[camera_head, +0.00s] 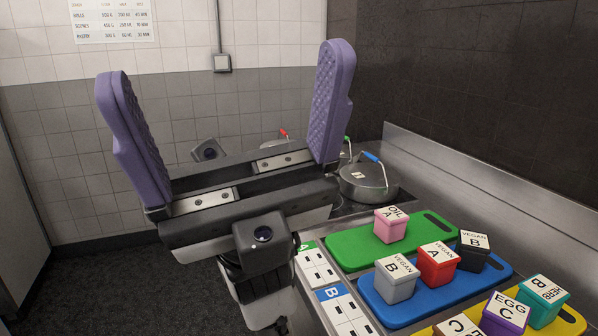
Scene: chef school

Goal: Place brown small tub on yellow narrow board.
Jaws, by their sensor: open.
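My gripper (226,60) is open and empty, its two purple padded fingers spread wide and pointing up, left of the boards. A brown tub (458,325) with a white lid label marked C shows at the bottom edge, mostly cut off. The yellow board (572,321) is at the bottom right, partly out of frame. A purple tub (505,314) marked EGG C and a teal tub (543,298) marked HERB B stand on it. The brown tub is beside the yellow board's left end; I cannot tell whether it rests on it.
A blue board (480,285) bears grey (396,281), red (437,265) and black (473,251) tubs. A green board (350,250) bears a pink tub (391,226). Lidded pots (366,184) stand behind. A steel wall ledge (480,190) runs along the right.

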